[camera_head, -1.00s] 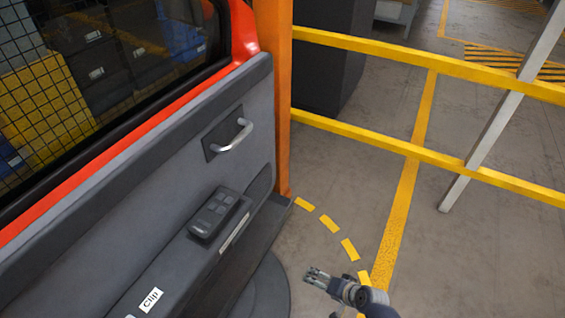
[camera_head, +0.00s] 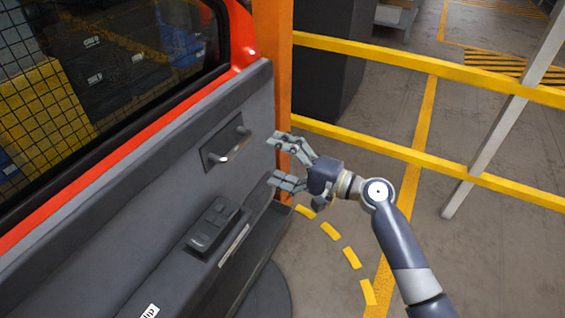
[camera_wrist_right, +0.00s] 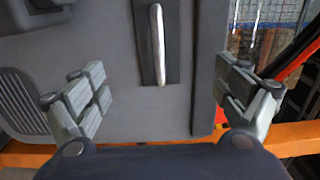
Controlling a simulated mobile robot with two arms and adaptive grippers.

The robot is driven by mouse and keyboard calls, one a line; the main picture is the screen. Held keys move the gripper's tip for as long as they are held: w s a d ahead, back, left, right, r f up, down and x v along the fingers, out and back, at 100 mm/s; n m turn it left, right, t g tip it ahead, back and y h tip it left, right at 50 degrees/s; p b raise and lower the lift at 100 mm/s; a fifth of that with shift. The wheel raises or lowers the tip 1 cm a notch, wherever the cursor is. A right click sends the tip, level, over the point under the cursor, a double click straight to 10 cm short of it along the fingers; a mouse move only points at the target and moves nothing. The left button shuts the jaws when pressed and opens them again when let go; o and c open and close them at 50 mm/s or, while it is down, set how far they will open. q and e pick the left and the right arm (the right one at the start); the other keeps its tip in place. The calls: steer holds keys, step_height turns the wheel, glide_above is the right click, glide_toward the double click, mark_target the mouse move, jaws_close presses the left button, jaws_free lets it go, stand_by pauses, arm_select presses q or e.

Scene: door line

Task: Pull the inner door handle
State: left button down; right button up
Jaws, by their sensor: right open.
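The inner door handle (camera_head: 230,149) is a light grey bar on a dark plate, set in the grey inner panel of a red door (camera_head: 172,150). My right gripper (camera_head: 281,162) is open and empty, to the right of the handle and apart from it. In the right wrist view the handle (camera_wrist_right: 158,44) stands upright at the upper middle, between and beyond the two spread fingers of the gripper (camera_wrist_right: 161,100). My left gripper is not in view.
A switch block (camera_head: 213,224) sits on the armrest below the handle. An orange post (camera_head: 272,75) stands behind the door edge. Yellow rails (camera_head: 400,151) run behind my right arm. Dashed yellow floor marks (camera_head: 330,231) curve beside the door over open floor.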

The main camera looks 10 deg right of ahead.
mark_target(240, 145)
steer(key=b+x, duration=0.1)
steer(key=x, duration=0.9)
steer(key=shift+w+a+f, duration=0.1)
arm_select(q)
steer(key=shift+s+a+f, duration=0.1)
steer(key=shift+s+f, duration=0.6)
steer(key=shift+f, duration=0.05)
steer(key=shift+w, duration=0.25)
arm_select(e)
jaws_close()
steer(key=shift+d, duration=0.25)
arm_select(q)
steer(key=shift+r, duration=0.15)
arm_select(e)
steer(key=shift+v, duration=0.85)
steer(key=shift+f, duration=0.15)
